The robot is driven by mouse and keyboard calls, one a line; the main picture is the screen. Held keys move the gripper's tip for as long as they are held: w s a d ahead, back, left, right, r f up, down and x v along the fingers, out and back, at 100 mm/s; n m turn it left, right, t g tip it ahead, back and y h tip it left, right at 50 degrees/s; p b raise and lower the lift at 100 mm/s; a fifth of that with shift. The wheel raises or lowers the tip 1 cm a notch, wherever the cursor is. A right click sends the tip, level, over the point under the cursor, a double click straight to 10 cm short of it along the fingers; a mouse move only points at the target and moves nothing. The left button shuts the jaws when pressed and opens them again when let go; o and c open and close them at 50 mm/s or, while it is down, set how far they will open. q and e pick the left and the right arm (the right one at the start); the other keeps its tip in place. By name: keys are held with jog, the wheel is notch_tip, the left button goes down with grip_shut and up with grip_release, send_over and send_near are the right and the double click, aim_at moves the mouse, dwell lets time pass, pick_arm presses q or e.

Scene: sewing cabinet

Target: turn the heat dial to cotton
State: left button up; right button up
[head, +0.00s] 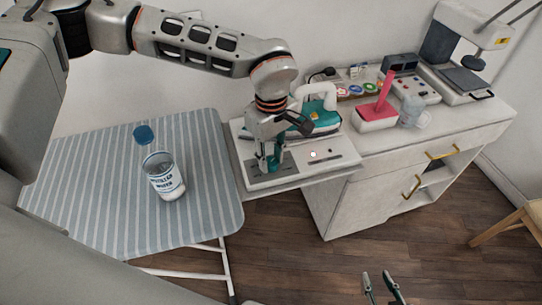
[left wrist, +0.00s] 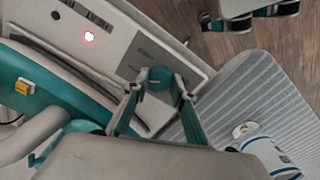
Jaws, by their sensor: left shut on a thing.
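The heat dial (left wrist: 158,78) is a round teal knob on the light grey panel of the iron station (left wrist: 130,40). My left gripper (left wrist: 159,82) is shut on the dial, one finger on each side, in the left wrist view. In the head view the left gripper (head: 271,164) points down onto the station (head: 335,160) and mostly hides the dial. A red light (head: 313,154) glows on the panel. The panel lettering is too small to read. The teal and white iron (head: 320,118) rests on the station. My right gripper (head: 382,287) is open and empty at the bottom edge.
A striped ironing board (head: 100,200) stands at left with a distilled water container (head: 165,178) and its blue cap (head: 143,134). The cabinet (head: 375,175) holds a white box with a pink item (head: 378,115), a clear jar (head: 412,110), spools and a sewing machine (head: 465,60).

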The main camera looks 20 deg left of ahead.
aim_at(271, 161)
dwell(0.4)
pick_arm(q)
jog(key=o, duration=1.1)
jog(key=shift+r, duration=0.1)
notch_tip(271, 161, up, 12)
jog(key=shift+f, duration=0.1)
